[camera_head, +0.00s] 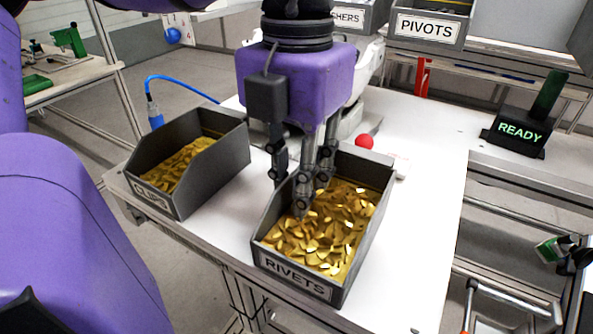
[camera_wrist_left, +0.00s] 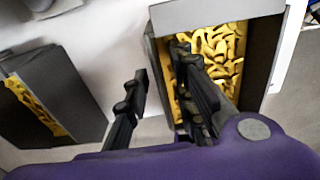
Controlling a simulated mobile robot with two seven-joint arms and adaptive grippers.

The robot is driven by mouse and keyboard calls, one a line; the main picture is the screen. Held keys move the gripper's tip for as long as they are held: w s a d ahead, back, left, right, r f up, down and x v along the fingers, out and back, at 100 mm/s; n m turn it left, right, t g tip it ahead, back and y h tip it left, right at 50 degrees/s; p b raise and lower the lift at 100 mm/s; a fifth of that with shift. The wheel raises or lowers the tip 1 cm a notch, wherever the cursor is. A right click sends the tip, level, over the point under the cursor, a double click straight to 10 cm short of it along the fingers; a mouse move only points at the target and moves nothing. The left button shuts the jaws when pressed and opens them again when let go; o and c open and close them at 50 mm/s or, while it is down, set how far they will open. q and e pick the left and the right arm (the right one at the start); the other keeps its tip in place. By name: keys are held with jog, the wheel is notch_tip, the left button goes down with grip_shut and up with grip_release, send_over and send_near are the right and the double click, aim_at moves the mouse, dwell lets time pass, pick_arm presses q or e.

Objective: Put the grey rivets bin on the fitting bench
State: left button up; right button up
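The grey rivets bin (camera_head: 297,277), labelled RIVETS and full of gold-coloured pieces, stands upright on a white table (camera_head: 415,240). The bin also shows in the left wrist view (camera_wrist_left: 262,65). My left gripper (camera_head: 290,195) points down over the bin's left wall. One finger is outside that wall and the others are inside, above or among the pieces. The fingers are apart, with the wall between them. I cannot tell whether they touch it. My right gripper is not in view. No surface is labelled as the fitting bench.
A grey CLIPS bin (camera_head: 222,165) stands left of the rivets bin, with a narrow gap. A red ball-shaped knob (camera_head: 364,141) is just behind. A PIVOTS bin (camera_head: 430,28) is at the back. A bench with a READY sign (camera_head: 519,131) is at right; another bench (camera_head: 75,80) is far left.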

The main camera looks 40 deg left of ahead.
pick_arm(q)
jog(key=shift+r, duration=0.35)
notch_tip(320, 180, up, 12)
jog(key=p, duration=0.1)
jog(key=shift+w+a+f+p, duration=0.15)
jog(key=shift+w+f+p, duration=0.1)
jog(key=shift+p, duration=0.1)
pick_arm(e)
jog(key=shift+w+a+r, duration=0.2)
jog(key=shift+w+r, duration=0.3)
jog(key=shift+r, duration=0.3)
